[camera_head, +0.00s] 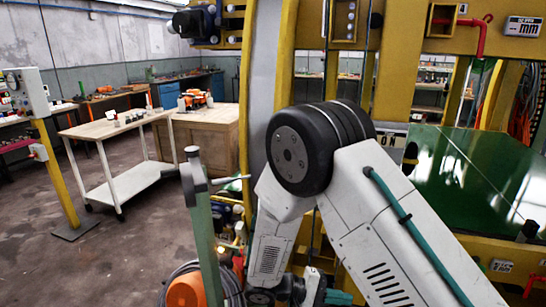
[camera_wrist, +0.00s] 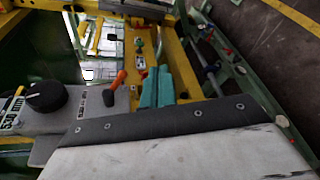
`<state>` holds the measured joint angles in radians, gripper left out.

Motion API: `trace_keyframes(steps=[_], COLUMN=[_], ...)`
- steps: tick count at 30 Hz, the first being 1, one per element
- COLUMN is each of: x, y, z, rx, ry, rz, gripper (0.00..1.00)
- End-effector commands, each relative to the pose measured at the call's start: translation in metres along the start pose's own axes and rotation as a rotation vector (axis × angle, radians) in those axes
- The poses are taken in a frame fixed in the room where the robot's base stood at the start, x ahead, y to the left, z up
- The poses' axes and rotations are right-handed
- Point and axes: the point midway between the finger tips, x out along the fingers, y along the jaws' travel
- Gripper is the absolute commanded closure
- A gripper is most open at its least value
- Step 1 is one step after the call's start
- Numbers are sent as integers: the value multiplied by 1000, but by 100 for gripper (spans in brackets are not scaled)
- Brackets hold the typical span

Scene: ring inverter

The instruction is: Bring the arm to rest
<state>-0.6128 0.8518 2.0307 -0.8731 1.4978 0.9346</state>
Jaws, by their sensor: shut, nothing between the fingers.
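My white arm (camera_head: 370,225) is bent, with its large black elbow joint (camera_head: 305,150) raised high in the middle of the head view. One link runs down to the lower right. The other link drops to the bottom edge, where the wrist parts are partly cut off. My gripper (camera_wrist: 157,75) shows in the wrist view as two teal fingers close together, with nothing held between them. In that view an orange-handled lever (camera_wrist: 115,85) stands left of the fingers, on a grey panel with a black knob (camera_wrist: 46,96). I cannot tell whether the fingers touch anything.
A yellow machine frame (camera_head: 420,60) stands behind the arm, with a green plate (camera_head: 475,175) at right. A green post (camera_head: 203,235) and coiled cable stand close left of the arm. A wheeled table (camera_head: 115,128) and a wooden cabinet (camera_head: 215,140) stand farther left. The left floor is mostly clear.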

Motion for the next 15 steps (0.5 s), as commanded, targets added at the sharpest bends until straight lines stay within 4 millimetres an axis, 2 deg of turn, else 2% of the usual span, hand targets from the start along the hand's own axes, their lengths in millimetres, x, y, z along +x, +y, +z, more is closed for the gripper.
trace_keyframes(steps=[8, 15], x=[7, 11], y=[44, 86], z=[63, 128], rx=[-150, -200], ry=[-83, -57], rz=[-305, -637], gripper=[100, 100])
